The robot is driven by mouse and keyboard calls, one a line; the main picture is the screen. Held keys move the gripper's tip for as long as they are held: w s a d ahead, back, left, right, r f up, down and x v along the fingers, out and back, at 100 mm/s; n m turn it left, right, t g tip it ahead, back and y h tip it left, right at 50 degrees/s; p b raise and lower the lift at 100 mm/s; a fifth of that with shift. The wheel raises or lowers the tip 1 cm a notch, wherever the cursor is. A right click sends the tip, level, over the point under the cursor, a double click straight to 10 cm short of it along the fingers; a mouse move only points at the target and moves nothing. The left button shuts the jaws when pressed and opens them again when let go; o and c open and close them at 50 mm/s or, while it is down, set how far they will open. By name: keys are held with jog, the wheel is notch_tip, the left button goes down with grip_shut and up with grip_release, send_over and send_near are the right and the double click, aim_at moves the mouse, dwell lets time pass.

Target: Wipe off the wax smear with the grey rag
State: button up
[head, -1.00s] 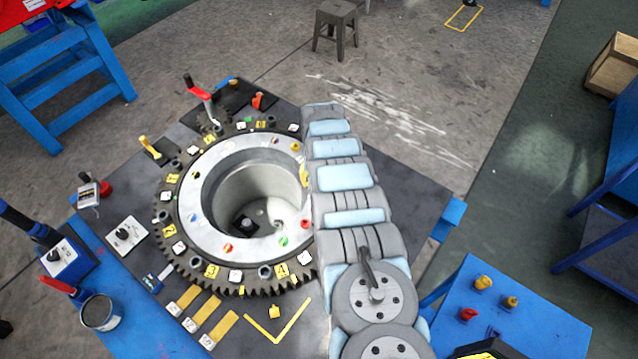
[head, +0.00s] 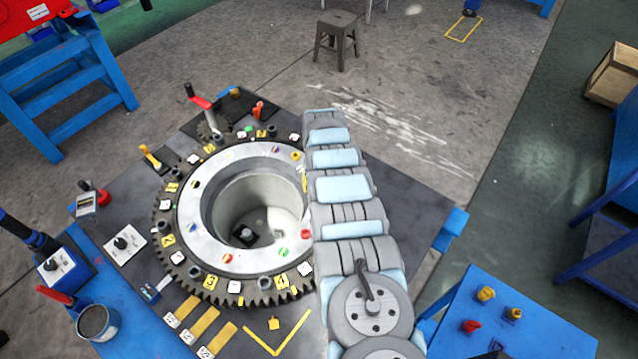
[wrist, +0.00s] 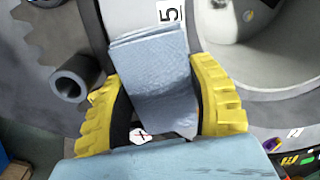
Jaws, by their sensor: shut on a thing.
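In the wrist view my gripper (wrist: 160,100), with two yellow ribbed fingers, is shut on the folded grey-blue rag (wrist: 152,65). The rag lies between the fingers and extends past them, over the dark ring and close to a white tag marked 5 (wrist: 170,12). I cannot tell whether the rag touches the surface below. In the head view my arm covers the right side of the toothed ring (head: 240,298), and the gripper and rag are mostly hidden behind it. I cannot make out the wax smear in either view.
A pale metal collar (head: 208,243) with coloured dots surrounds a deep round opening inside the toothed ring. A hollow dark peg (wrist: 75,80) stands left of my fingers. A red-handled crank (head: 202,102) stands at the back. An open can (head: 97,322) sits at front left.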

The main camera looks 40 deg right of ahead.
jog(key=shift+s+a+r+p, duration=0.1)
jog(key=shift+s+a+p, duration=0.1)
jog(key=shift+p, duration=0.3)
jog(key=shift+s+a+p, duration=0.1)
jog(key=shift+s+p, duration=0.1)
jog(key=shift+p, duration=0.1)
jog(key=shift+s+a+p, duration=0.15)
jog(key=shift+s+p, duration=0.05)
jog(key=shift+p, duration=0.4)
jog(key=shift+s+a+p, duration=0.15)
jog(key=shift+s+p, duration=0.05)
jog(key=shift+p, duration=0.45)
jog(key=shift+f+b, duration=0.35)
jog(key=shift+w+f+b, duration=0.1)
jog(key=shift+w+b, duration=0.1)
jog(key=shift+b, duration=0.55)
jog(key=shift+w, duration=0.1)
jog(key=shift+w+d+b, duration=0.15)
jog(key=shift+d+b, duration=0.1)
jog(key=shift+b, duration=0.1)
